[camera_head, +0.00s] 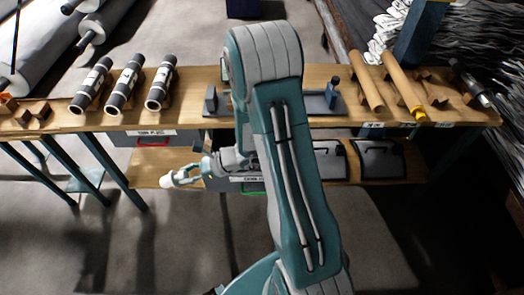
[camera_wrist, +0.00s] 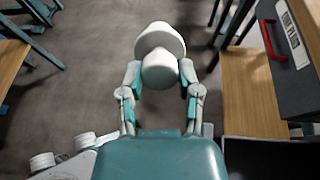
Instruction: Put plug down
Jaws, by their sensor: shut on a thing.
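The plug (camera_head: 171,180) is a light grey, rounded piece at the tip of my gripper (camera_head: 190,175) in the head view. In the wrist view the plug (camera_wrist: 160,40) has a wide round end and a narrower rounded end. The two teal and grey fingers of my gripper (camera_wrist: 160,78) close on its narrower end from both sides. The gripper points left in the head view, in front of the workbench and lower than its top. The plug hangs over grey floor in the wrist view, with nothing touching it from below.
The wooden workbench (camera_head: 200,120) carries several dark and white rolls at left and tan tubes (camera_head: 366,80) at right. Its lower shelf (camera_head: 150,170) shows wood; in the wrist view the shelf (camera_wrist: 247,90) lies right of the plug. A red-handled drawer (camera_wrist: 297,70) is beyond it.

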